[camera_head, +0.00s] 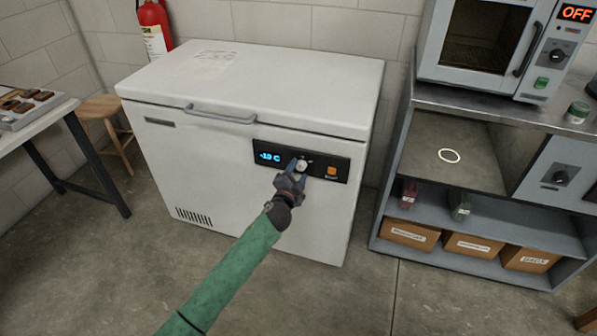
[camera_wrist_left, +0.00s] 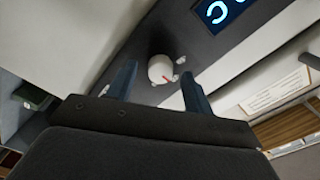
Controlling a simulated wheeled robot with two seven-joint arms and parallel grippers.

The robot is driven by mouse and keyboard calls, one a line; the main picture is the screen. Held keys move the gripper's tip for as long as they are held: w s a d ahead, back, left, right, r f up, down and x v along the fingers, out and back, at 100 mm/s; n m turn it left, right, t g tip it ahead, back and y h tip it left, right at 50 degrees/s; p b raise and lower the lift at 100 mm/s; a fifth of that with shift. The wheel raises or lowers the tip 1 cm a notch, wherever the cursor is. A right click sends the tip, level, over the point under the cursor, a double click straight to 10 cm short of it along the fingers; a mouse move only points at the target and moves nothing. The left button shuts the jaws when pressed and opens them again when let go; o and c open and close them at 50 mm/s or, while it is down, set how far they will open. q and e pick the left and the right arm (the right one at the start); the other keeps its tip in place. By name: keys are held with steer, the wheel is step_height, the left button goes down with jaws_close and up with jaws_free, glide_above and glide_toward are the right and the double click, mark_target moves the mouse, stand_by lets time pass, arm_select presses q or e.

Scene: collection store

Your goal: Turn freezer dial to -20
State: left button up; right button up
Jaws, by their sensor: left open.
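The white chest freezer (camera_head: 200,165) stands against the wall with its lid shut. Its black control panel (camera_head: 340,168) has a blue display (camera_head: 270,157) that seems to read -13 C. The freezer dial (camera_head: 302,165) is a small round light knob right of the display. My left gripper (camera_head: 296,172) is at the panel, fingers on either side of the dial. In the left wrist view the left gripper (camera_wrist_left: 156,85) is open, with gaps between the fingers and the dial. My right gripper is not in view.
An orange button (camera_head: 332,171) sits right of the dial. A steel bench (camera_head: 480,108) with an oven (camera_head: 485,45) stands at the right. A table (camera_head: 40,118), a wooden stool (camera_head: 105,110) and a fire extinguisher (camera_head: 154,25) are at the left. Floor in front is clear.

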arm_select(q)
steer(key=v, duration=0.6)
steer(key=shift+s, duration=0.3)
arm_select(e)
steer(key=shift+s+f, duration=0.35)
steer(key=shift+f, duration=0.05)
arm_select(q)
steer(key=shift+a, duration=0.1)
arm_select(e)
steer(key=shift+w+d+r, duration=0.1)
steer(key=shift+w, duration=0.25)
